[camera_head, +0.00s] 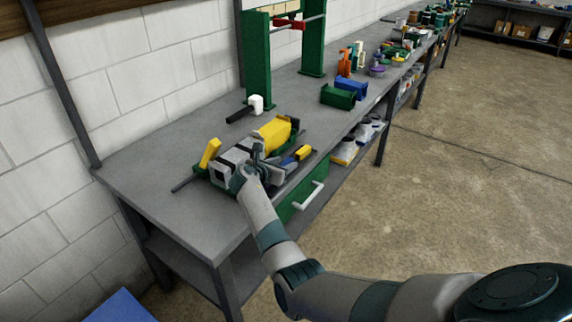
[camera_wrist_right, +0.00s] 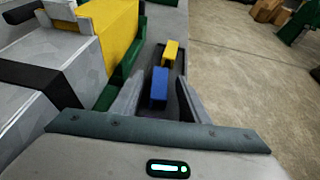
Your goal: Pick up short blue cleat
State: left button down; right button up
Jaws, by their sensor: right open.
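The short blue cleat (camera_wrist_right: 160,88) is a small blue block in a narrow dark tray (camera_wrist_right: 182,68), seen between my right fingers in the right wrist view. A small blue patch that looks like the cleat (camera_head: 287,162) shows in the head view, partly hidden by my gripper. A yellow block (camera_wrist_right: 171,50) lies just beyond it in the tray. My right gripper (camera_head: 262,160) is open and empty, its two fingers on either side of the blue cleat's line of sight; I cannot tell how far off the cleat is. My left gripper is out of view.
A grey and yellow machine on a green base (camera_wrist_right: 124,70) stands close to the gripper's left. The grey bench (camera_head: 150,160) has free room at its near left end. Green and blue blocks (camera_head: 351,87) and a green frame (camera_head: 257,62) stand farther back.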

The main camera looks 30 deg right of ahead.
dwell(0.5)
grip_shut()
jog(key=shift+w, duration=0.1)
jog(key=shift+r, duration=0.15)
jog(key=shift+r, duration=0.2)
notch_tip(320, 180, up, 3)
jog(key=shift+d+r+b, duration=0.1)
jog(key=shift+b, duration=0.3)
jog(key=s+d+r+b, duration=0.1)
jog(key=s+d+r, duration=0.6)
jog(key=s+d, duration=0.1)
jog(key=shift+d, duration=0.2)
jog(key=shift+r, duration=0.1)
